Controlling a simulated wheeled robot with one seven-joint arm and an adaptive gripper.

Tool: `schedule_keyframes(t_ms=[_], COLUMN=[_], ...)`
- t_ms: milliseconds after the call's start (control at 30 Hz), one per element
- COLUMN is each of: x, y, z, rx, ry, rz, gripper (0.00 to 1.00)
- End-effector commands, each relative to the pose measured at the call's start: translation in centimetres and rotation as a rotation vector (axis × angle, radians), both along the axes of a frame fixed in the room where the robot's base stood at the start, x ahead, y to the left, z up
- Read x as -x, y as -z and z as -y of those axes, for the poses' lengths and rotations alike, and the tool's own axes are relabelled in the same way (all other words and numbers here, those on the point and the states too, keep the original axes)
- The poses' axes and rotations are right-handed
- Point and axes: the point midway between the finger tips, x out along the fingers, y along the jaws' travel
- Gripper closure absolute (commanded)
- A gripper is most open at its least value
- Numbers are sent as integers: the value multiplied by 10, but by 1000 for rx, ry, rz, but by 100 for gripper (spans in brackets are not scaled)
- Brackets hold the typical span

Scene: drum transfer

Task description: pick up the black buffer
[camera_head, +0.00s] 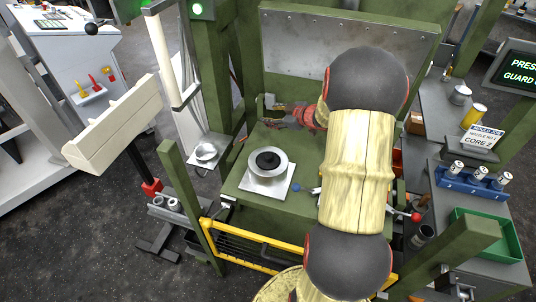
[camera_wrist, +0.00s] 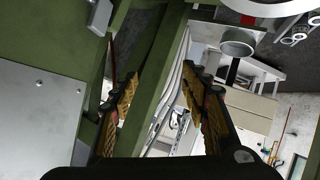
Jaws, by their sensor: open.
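A black round piece with a small knob, which looks like the black buffer (camera_head: 268,159), sits inside a silver dish (camera_head: 254,173) on a square metal plate (camera_head: 249,188). The plate lies on the green press table (camera_head: 305,207). My gripper (camera_head: 272,117) is behind and above the black piece, apart from it, near the back of the press. In the wrist view its two yellow-padded fingers (camera_wrist: 163,88) are spread with nothing between them. The black piece does not show in the wrist view. My arm hides the right part of the table.
A green post (camera_head: 212,70) stands left of my gripper, and a grey back panel (camera_head: 300,40) is behind it. A yellow rail (camera_head: 235,237) runs along the table's front. A small silver cup (camera_head: 206,151) stands on a side shelf. A blue rack (camera_head: 470,185) is at right.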

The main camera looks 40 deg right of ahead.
Motion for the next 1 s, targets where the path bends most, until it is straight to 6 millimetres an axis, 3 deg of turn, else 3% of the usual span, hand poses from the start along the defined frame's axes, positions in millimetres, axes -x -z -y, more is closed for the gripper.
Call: schedule_keyframes(t_ms=[33, 200, 400, 533, 1000], x=[18, 75, 119, 120, 87], y=[18, 68, 91, 97, 122], z=[9, 0, -17, -24, -51], rx=[-58, -257, -401, -424, -422], ry=[-45, -214, -314, -334, -335], rz=[-5, 8, 23, 25, 25], gripper=[54, 54, 54, 54, 54])
